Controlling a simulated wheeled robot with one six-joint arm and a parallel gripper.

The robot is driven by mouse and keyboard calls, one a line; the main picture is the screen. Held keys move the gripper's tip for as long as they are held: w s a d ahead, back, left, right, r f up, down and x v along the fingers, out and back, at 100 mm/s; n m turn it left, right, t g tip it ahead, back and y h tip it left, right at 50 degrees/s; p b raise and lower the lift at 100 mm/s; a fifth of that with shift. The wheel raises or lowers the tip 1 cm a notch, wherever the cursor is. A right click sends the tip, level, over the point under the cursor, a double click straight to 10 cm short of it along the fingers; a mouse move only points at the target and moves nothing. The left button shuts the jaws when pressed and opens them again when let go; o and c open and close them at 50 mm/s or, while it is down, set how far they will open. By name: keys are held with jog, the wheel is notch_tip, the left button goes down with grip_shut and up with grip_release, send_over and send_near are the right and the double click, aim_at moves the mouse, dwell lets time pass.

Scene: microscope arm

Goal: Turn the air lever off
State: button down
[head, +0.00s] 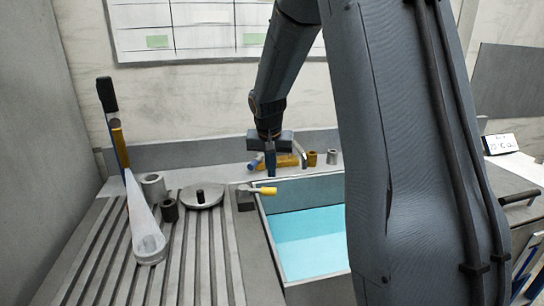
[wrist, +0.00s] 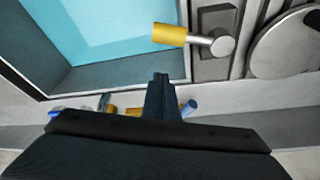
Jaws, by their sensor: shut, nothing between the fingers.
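A lever with a yellow grip (head: 266,190) sticks out to the right from a grey block (head: 245,200) at the basin's left rim. In the wrist view its yellow grip (wrist: 169,35) and round metal pivot (wrist: 222,44) show at upper right, with the grip over the basin edge. My gripper (head: 270,174) is shut and empty, pointing down, behind and above the yellow grip in the head view. In the wrist view my fingertips (wrist: 161,78) are apart from the grip. A brass fitting (head: 286,160) with a blue handle (head: 256,160) lies behind, partly hidden by my gripper.
The basin (head: 310,279) holds blue liquid. A round lid with a black knob (head: 200,196), metal cups (head: 154,187) and a clear cone (head: 146,225) stand on the ribbed board at left. Small cylinders (head: 332,157) stand along the back ledge.

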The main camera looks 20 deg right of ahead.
aim_at(259, 192)
jog(key=s, duration=0.1)
jog(key=s+a+f+p, duration=0.1)
jog(key=s+a, duration=0.1)
jog(key=shift+s+f, duration=0.1)
jog(key=shift+f, duration=0.2)
